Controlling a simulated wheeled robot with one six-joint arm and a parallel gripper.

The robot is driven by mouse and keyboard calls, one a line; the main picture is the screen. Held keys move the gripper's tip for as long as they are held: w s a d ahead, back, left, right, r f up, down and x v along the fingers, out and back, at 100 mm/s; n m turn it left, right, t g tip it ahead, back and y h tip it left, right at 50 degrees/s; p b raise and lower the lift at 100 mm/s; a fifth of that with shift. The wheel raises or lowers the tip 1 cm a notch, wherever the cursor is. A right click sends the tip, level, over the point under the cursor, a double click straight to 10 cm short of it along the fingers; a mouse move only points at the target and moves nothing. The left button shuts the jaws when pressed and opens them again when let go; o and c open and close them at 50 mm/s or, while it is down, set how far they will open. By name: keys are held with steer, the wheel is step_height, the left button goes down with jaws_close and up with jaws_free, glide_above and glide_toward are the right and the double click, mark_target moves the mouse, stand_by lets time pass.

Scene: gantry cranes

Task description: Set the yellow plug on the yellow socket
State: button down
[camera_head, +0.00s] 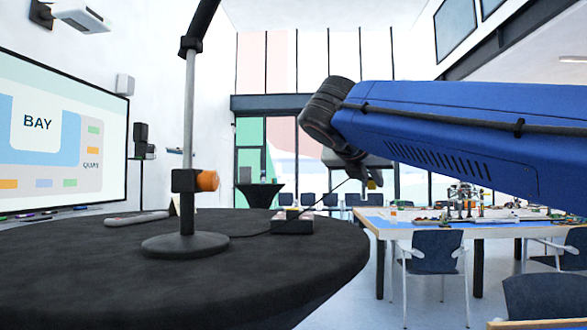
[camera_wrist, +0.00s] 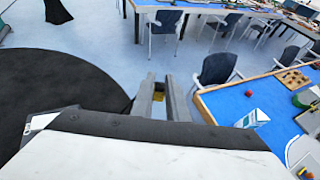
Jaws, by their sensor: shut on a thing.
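My gripper (camera_head: 366,178) hangs beyond the right edge of the black round table, with my blue arm reaching in from the right. It is shut on the yellow plug (camera_head: 373,184), a small yellow piece. In the wrist view the two grey fingers (camera_wrist: 160,92) close around the plug (camera_wrist: 158,96).
The black round table (camera_head: 290,275) fills the lower left; a grey device (camera_head: 137,218) lies on it. The lamp pole rises high beside an orange knob (camera_head: 208,181). A cluttered white and blue table (camera_head: 400,228) with chairs (camera_head: 437,250) stands to the right. Floor lies between the tables.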

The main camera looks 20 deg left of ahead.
steer(key=s+a+n+y, duration=0.1)
steer(key=s+a, duration=0.2)
steer(key=a, duration=0.2)
steer(key=s+a+r+n+y, duration=0.1)
steer(key=s+a+y, duration=0.1)
steer(key=a, duration=0.3)
steer(key=s+a+r+n+y, duration=0.1)
steer(key=s+a, duration=0.2)
steer(key=a, duration=0.2)
steer(key=shift+s+a+r+n+y, duration=0.15)
steer(key=shift+s+a+n+y, duration=0.15)
steer(key=shift+a+n+y, duration=0.1)
steer(key=shift+f, duration=2.5)
steer(key=shift+f, duration=0.35)
steer(key=c, duration=1.2)
jaws_free()
steer(key=shift+r, duration=0.1)
steer(key=shift+r, duration=3.4)
